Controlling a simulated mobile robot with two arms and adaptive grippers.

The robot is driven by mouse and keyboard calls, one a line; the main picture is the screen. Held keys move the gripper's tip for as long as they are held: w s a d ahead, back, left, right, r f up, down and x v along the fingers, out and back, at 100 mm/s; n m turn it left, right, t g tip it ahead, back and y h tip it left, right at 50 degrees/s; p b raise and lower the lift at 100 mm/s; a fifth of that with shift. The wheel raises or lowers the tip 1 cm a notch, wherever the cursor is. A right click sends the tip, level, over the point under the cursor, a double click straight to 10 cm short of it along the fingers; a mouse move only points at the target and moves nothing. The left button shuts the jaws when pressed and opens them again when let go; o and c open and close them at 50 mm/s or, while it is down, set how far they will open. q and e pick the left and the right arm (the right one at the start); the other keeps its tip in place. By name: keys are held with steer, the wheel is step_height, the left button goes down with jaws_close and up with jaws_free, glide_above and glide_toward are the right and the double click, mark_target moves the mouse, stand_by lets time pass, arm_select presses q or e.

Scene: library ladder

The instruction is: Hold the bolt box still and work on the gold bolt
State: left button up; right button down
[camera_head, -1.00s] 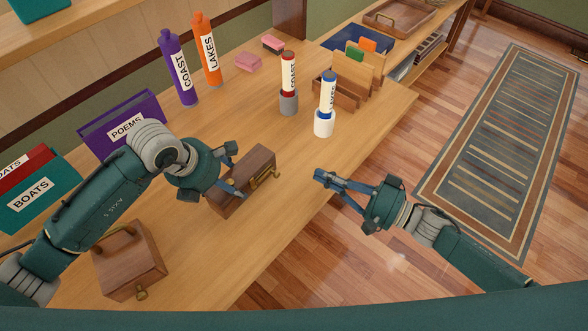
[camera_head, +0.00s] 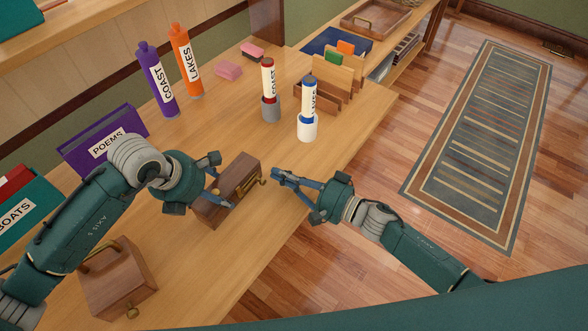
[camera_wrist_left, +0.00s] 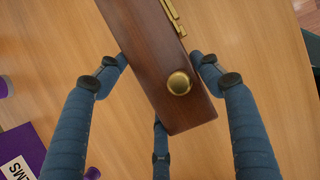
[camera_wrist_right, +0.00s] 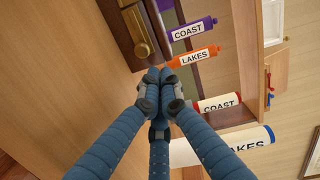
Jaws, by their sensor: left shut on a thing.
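The bolt box is a dark brown wooden block (camera_head: 240,172) on the table, with the gold bolt (camera_head: 248,186) along its side facing my right arm. My left gripper (camera_head: 220,181) is shut on the box; the left wrist view shows its fingers on both sides of the box (camera_wrist_left: 150,60), a round gold knob (camera_wrist_left: 178,83) and part of the bolt (camera_wrist_left: 174,16). My right gripper (camera_head: 278,176) is close to the bolt's right end, its fingertips together and empty. The right wrist view shows the bolt (camera_wrist_right: 142,38) just beyond those fingertips (camera_wrist_right: 160,85).
Another wooden box with a handle (camera_head: 118,284) stands at the front left. Purple (camera_head: 158,82) and orange (camera_head: 187,62) bottles, two white labelled cylinders (camera_head: 309,100) (camera_head: 268,84) and a wooden card rack (camera_head: 335,85) stand behind. The table's right edge runs below my right gripper.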

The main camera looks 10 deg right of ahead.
mark_target(264, 180)
steer(key=shift+s+a+f, duration=0.1)
steer(key=shift+s+a, duration=0.1)
steer(key=shift+a, duration=0.05)
steer(key=shift+s+a, duration=0.85)
steer(key=shift+s, duration=0.2)
steer(key=w+d, duration=0.3)
steer(key=shift+d+r, duration=0.35)
steer(key=v, duration=1)
steer(key=shift+s+a, duration=0.25)
arm_select(q)
steer(key=o, duration=1.5)
steer(key=shift+c, duration=0.2)
